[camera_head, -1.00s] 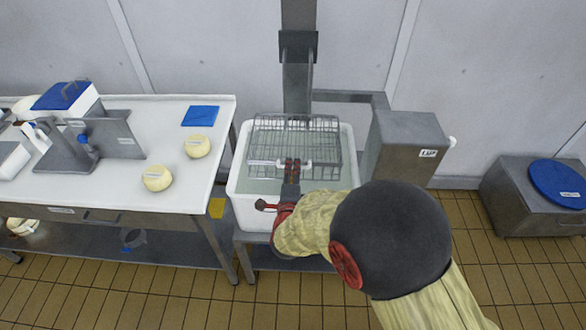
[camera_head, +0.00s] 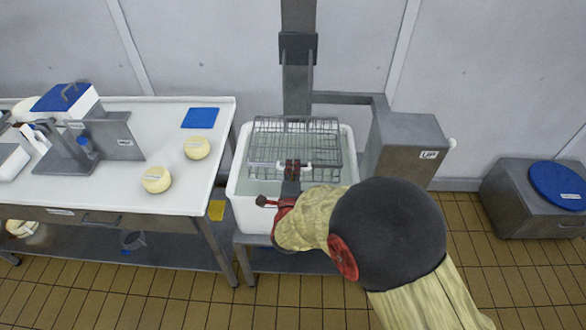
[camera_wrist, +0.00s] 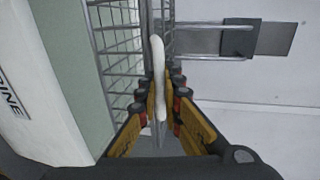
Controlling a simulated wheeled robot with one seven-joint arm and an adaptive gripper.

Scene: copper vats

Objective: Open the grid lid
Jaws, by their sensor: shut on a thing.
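The grid lid (camera_head: 318,146) is a grey wire grid over the white vat (camera_head: 237,188) of pale liquid, in the middle of the head view. A white handle (camera_head: 309,166) lies along its front part. My gripper (camera_head: 292,172) is at the handle, with my arm coming in from the lower right. In the wrist view, my gripper (camera_wrist: 160,92) is shut on the white handle (camera_wrist: 157,62), which passes between the fingers. Wire bars of the grid lid (camera_wrist: 116,50) show beside it. My arm hides the vat's front right corner.
A grey box labelled UP (camera_head: 408,148) and a metal column (camera_head: 297,75) stand right of and behind the vat. A white table (camera_head: 100,190) with two pale cheeses (camera_head: 197,147) is at left. A metal box with a blue lid (camera_head: 558,184) is at right.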

